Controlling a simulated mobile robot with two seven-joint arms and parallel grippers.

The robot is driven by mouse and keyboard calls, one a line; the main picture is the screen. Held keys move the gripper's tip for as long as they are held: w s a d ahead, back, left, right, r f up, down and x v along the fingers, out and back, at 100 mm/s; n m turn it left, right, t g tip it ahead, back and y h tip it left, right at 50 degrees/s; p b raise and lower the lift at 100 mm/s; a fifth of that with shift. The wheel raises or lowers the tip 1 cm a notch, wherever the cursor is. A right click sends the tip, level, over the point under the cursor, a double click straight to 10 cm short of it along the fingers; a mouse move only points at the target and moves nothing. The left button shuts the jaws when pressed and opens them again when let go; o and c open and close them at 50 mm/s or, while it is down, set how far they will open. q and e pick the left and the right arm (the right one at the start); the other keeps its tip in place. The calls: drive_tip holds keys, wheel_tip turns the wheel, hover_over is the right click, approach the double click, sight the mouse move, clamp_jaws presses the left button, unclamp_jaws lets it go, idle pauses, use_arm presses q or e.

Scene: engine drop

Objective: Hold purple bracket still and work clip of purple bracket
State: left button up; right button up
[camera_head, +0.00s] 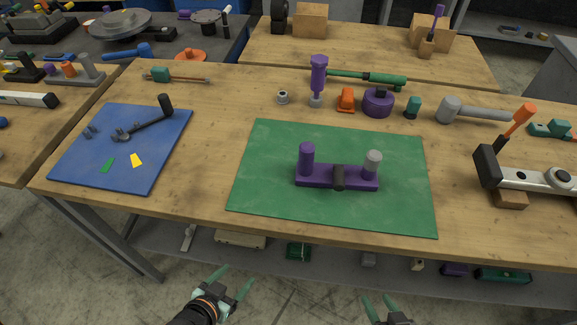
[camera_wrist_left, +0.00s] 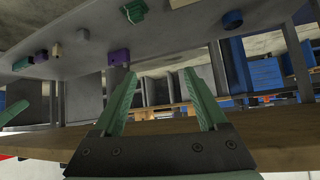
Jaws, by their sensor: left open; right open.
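The purple bracket (camera_head: 320,176) lies on the green mat (camera_head: 268,143) in the head view. A purple post stands at its left end and a grey-capped post (camera_head: 373,160) at its right end. A dark clip (camera_head: 338,177) sits across its middle. My left gripper (camera_head: 232,283) is open and empty, low in front of the table and well short of the bracket. Its open fingers also show in the left wrist view (camera_wrist_left: 172,103). My right gripper (camera_head: 381,305) is open and empty at the bottom of the head view, also short of the table.
A blue mat (camera_head: 85,160) with a dark lever lies at the left. A grey hammer (camera_head: 475,110), an orange part (camera_head: 346,99) and a purple ring part (camera_head: 377,102) stand behind the green mat. A black-and-silver tool (camera_head: 525,178) lies at the right. A lower shelf (camera_head: 335,255) holds several parts.

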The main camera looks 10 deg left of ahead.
use_arm(q)
drive_tip(key=w+d+r+m+h, duration=0.1)
drive_tip(key=d+r+m+h, duration=0.7)
drive_tip(key=m, duration=0.9)
drive_tip(key=w+d+r+m+h, duration=0.2)
drive_tip(key=d+r+m+h, duration=0.3)
drive_tip(key=d+r+m, duration=0.85)
drive_tip(key=w+a+m+t, duration=0.1)
drive_tip(key=a, duration=0.1)
drive_tip(key=w+a+f+y, duration=0.1)
drive_tip(key=w+a, duration=0.1)
drive_tip(key=w+a+m+t+y, duration=0.1)
drive_tip(key=w+a, duration=0.1)
drive_tip(key=shift+w+a+f+m+t, duration=0.25)
drive_tip(key=shift+a+f+m+t, duration=0.05)
drive_tip(key=shift+a+f+m, duration=0.1)
drive_tip(key=w+a+m, duration=0.2)
drive_tip(key=m, duration=0.1)
drive_tip(key=w+a+r+m, duration=0.1)
drive_tip(key=w+a+m, duration=0.2)
drive_tip(key=w+a+r+m, duration=0.1)
drive_tip(key=w+a+m, duration=0.2)
drive_tip(key=shift+w+r+g, duration=0.15)
drive_tip(key=shift+r+g, duration=0.05)
drive_tip(key=shift+g, duration=0.2)
drive_tip(key=shift+w+d, duration=0.15)
drive_tip(key=shift+w, duration=0.05)
hover_over(317, 165)
